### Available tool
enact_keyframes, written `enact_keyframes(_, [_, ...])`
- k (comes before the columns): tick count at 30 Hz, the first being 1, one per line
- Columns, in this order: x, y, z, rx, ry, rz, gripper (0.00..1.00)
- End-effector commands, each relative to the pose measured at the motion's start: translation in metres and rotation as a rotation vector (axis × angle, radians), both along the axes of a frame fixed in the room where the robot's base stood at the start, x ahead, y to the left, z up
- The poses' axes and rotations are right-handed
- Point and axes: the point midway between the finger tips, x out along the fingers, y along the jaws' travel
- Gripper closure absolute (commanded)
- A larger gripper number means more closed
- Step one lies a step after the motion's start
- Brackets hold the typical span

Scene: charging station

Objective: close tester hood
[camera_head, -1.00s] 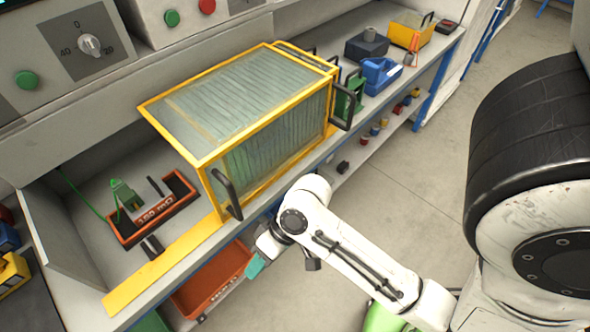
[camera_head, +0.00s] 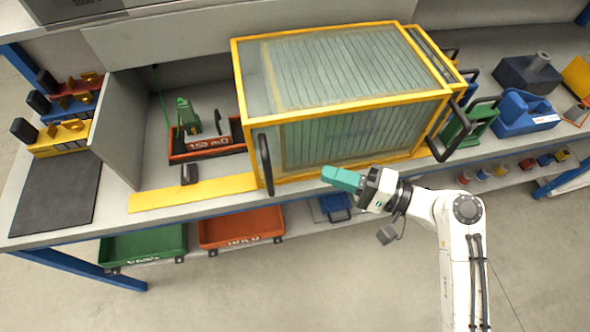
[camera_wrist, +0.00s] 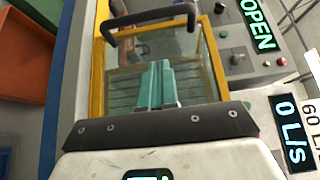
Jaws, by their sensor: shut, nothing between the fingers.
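The tester hood (camera_head: 340,70) is a clear ribbed box in a yellow frame on the bench. Its black left handle (camera_head: 265,165) stands at its front left edge, and a second black handle (camera_head: 449,132) is at its right end. The bay left of the hood is uncovered. My gripper (camera_head: 333,174) has teal fingers, shut and empty, in front of the hood's front face and right of the left handle, apart from that handle. In the wrist view, the fingers (camera_wrist: 155,85) point toward the hood, with a black handle (camera_wrist: 150,22) beyond them. A display (camera_wrist: 258,25) reads OPEN.
A red-brown tray (camera_head: 205,148) with a green part (camera_head: 187,117) lies in the uncovered bay, behind a yellow strip (camera_head: 190,194). Green (camera_head: 143,245) and orange (camera_head: 241,228) bins sit below. A blue holder (camera_head: 525,112) stands to the right. Floor in front is free.

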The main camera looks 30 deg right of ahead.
Motion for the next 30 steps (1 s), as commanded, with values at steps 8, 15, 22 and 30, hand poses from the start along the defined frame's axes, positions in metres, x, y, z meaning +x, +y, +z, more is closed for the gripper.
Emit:
enact_keyframes(8, [0.042,0.037,0.002,-0.001,-0.001,0.004,1.0])
enact_keyframes(15, [0.043,0.066,0.001,-0.001,0.002,0.001,1.0])
enact_keyframes(22, [0.043,0.075,0.0,-0.001,0.002,0.001,1.0])
enact_keyframes(30, [0.043,0.075,0.0,-0.002,0.001,0.001,1.0])
